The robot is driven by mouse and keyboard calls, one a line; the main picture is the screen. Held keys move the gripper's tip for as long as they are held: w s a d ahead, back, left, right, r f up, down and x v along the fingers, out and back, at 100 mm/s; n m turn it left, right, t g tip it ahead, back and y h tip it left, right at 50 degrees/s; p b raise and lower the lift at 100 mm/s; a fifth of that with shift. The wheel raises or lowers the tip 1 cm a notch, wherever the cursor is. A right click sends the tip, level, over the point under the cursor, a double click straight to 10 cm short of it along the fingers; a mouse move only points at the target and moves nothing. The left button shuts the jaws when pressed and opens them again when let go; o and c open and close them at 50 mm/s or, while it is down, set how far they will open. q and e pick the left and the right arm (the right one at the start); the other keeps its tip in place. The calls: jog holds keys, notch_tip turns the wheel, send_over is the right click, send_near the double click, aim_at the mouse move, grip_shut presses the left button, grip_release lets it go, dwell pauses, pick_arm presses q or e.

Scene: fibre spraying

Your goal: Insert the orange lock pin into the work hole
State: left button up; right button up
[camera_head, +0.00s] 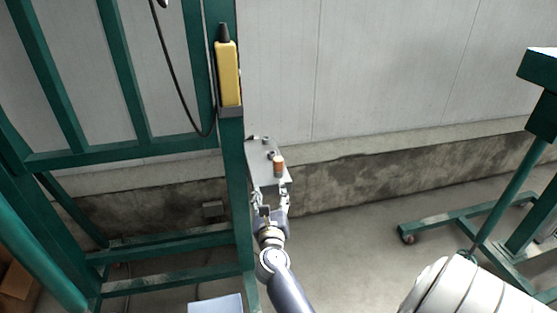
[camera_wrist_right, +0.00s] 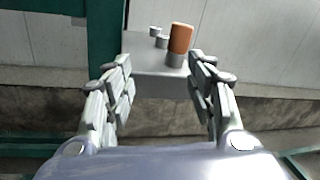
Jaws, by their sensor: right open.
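The orange lock pin (camera_head: 278,166) stands upright on a grey metal plate (camera_head: 262,178) fixed beside the green post. In the right wrist view the orange pin (camera_wrist_right: 180,40) has a grey lower part and stands at the plate's right side. My right gripper (camera_head: 271,190) is open and empty at the plate's near edge. In the wrist view its fingers (camera_wrist_right: 160,75) are spread, with the pin beyond them, nearer the right finger. Two small grey cylindrical pieces (camera_wrist_right: 158,36) are on the plate left of the pin. I cannot tell which feature is the work hole. My left gripper is out of view.
A green steel frame (camera_head: 232,190) rises just left of my right gripper. A yellow control box (camera_head: 228,75) with a black cable hangs on it. A green wheeled stand (camera_head: 480,225) is at the right. The floor between them is clear.

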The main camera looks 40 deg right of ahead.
aim_at(278, 165)
jog(key=d+r+m, duration=0.1)
jog(key=w+d+r+m, duration=0.1)
jog(key=d, duration=0.1)
jog(key=w+d+r+m+h, duration=0.1)
jog(key=d, duration=0.1)
jog(key=shift+w+d+r+m+g+p, duration=0.1)
jog(key=shift+w+r+m+g+p, duration=0.2)
jog(key=shift+r+g+p, duration=0.1)
jog(key=shift+w+d, duration=0.5)
jog(key=shift+f+x, duration=0.15)
jog(key=shift+x, duration=0.95)
jog(key=shift+f+x, duration=0.1)
jog(key=shift+x, duration=1.05)
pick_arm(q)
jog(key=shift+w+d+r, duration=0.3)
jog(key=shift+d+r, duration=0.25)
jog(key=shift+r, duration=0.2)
pick_arm(e)
jog(key=shift+r, duration=0.1)
jog(key=shift+c, duration=0.3)
jog(key=c, duration=1.1)
